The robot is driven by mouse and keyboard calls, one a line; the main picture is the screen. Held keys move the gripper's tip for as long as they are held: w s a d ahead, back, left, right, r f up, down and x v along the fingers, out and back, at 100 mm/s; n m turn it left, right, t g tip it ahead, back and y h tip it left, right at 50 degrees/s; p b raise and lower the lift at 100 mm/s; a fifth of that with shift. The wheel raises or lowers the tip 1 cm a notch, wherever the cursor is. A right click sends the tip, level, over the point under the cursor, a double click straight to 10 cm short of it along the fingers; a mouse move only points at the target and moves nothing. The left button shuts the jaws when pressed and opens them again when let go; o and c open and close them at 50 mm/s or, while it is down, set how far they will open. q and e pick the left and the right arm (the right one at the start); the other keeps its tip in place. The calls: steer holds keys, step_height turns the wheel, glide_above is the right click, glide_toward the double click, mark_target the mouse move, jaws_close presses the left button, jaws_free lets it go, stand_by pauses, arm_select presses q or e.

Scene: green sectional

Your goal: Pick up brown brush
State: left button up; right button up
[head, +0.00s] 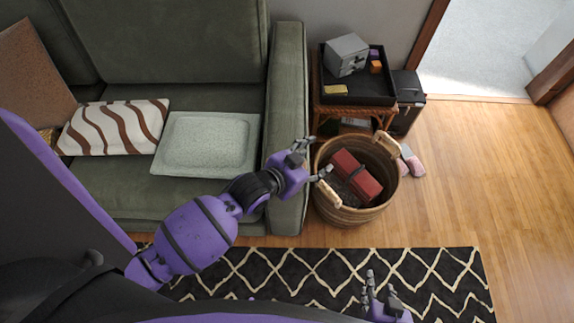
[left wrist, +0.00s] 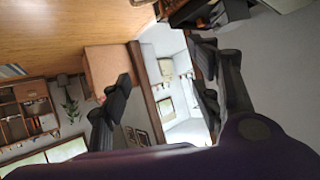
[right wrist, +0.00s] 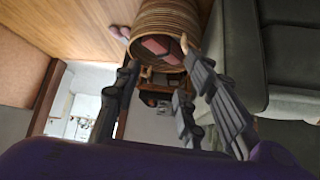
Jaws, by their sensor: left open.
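I cannot make out a brown brush for certain in any view. A small yellow-tan block (head: 335,90) lies at the front left of the black tray (head: 352,99); it is too small to tell what it is. My left gripper (head: 318,158) is open and empty, above the left rim of the wicker basket, beside the sofa arm. Its spread fingers also show in the left wrist view (left wrist: 160,85). My right gripper (head: 381,282) is open and empty above the patterned rug, and its fingers stand apart in the right wrist view (right wrist: 160,85).
The wicker basket (head: 326,204) holds a red object (head: 356,174). The tray, on a wicker side table (head: 318,92), also bears a grey box (head: 346,55) and purple and orange blocks. A green sofa (head: 289,90) stands left. Pink items (head: 412,162) lie right of the basket; floor beyond is clear.

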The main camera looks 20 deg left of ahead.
arm_select(q)
steer(key=w+d+r+m+g+h, duration=0.1)
steer(key=w+d+r+m+g, duration=0.15)
steer(key=w+d+m, duration=0.35)
steer(key=w+a+f+m+g+y+b, duration=0.1)
steer(key=w+a+f+g+y, duration=0.1)
steer(key=w+a+g, duration=0.3)
steer(key=s+a+f+g+y, duration=0.1)
steer(key=s+a, duration=0.1)
steer(key=a, duration=0.1)
steer(key=s+a+f+y, duration=0.1)
steer(key=s+a+f, duration=0.1)
steer(key=s+a, duration=0.1)
steer(key=s+a+f+g+y, duration=0.1)
steer(key=s+a, duration=0.2)
steer(key=a, duration=0.1)
steer(key=shift+s+a+f+m+g+y, duration=0.15)
steer(key=shift+a+f+m+g+y, duration=0.15)
steer(key=shift+f+m+g, duration=0.1)
steer(key=f, duration=0.5)
steer(key=d+f, duration=0.1)
steer(key=f, duration=0.1)
steer(key=shift+f+b, duration=0.25)
steer(key=shift+b, duration=0.05)
arm_select(e)
steer(key=shift+d+f, duration=0.5)
steer(key=shift+f, duration=0.05)
arm_select(q)
steer(key=shift+c, duration=0.5)
